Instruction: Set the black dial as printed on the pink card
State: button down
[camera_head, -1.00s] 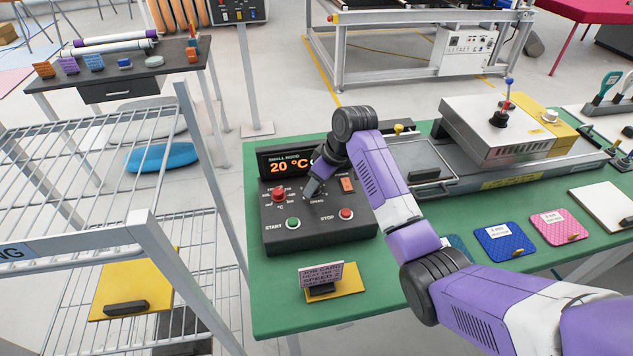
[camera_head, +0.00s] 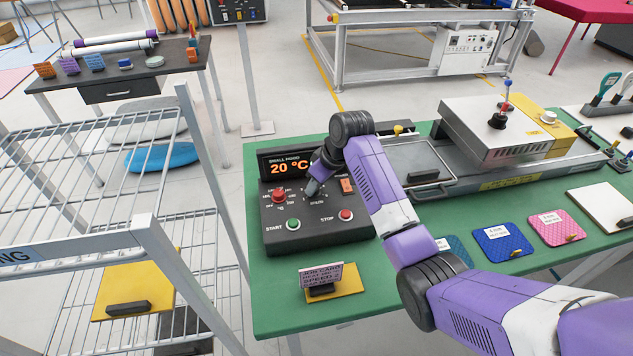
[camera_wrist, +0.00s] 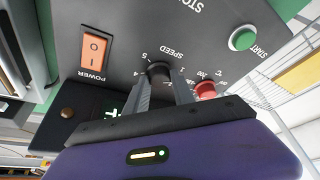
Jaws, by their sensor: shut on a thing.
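The black dial (camera_wrist: 158,70) is the SPEED knob on the dark control box (camera_head: 275,238). In the wrist view its round top shows between my two fingers, with scale numbers around it. Its pointer mark is hidden or too small to tell. My gripper (camera_head: 312,188) reaches down over the box and is shut on the dial; its fingers (camera_wrist: 165,92) also show in the wrist view. The pink card (camera_head: 321,274) stands upright in a black holder on a yellow base in front of the box. It is headed JOB CARD, and its lower line looks like SPEED 2.
A red knob (camera_head: 279,195) sits left of the dial. A green START button (camera_head: 293,224), a red STOP button (camera_head: 345,215) and an orange POWER switch (camera_head: 347,186) are close by. The display (camera_head: 284,166) reads 20 °C. A wire rack (camera_head: 70,190) stands left of the green table.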

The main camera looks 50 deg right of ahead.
jog(key=shift+a+r+m+h+p, duration=0.15)
jog(key=shift+m+h+p, duration=0.05)
jog(key=shift+m+p, duration=0.4)
jog(key=shift+a+r+m+h+p, duration=0.1)
jog(key=shift+r+m+h+p, duration=0.1)
jog(key=shift+m+p, duration=0.4)
jog(key=m+h+p, duration=0.1)
jog(key=m, duration=0.1)
jog(key=shift+w+f+m+p, duration=0.1)
jog(key=shift+m+p, duration=0.3)
jog(key=m+h, duration=0.1)
jog(key=m, duration=0.1)
jog(key=m+g+h+p, duration=0.1)
jog(key=m, duration=0.2)
jog(key=shift+w+a+f, duration=0.1)
jog(key=shift+a+f, duration=0.05)
jog(key=shift+m, duration=0.4)
jog(key=c, duration=1.1)
grip_release()
jog(key=shift+b+v, duration=0.45)
jog(key=shift+v, duration=3.45)
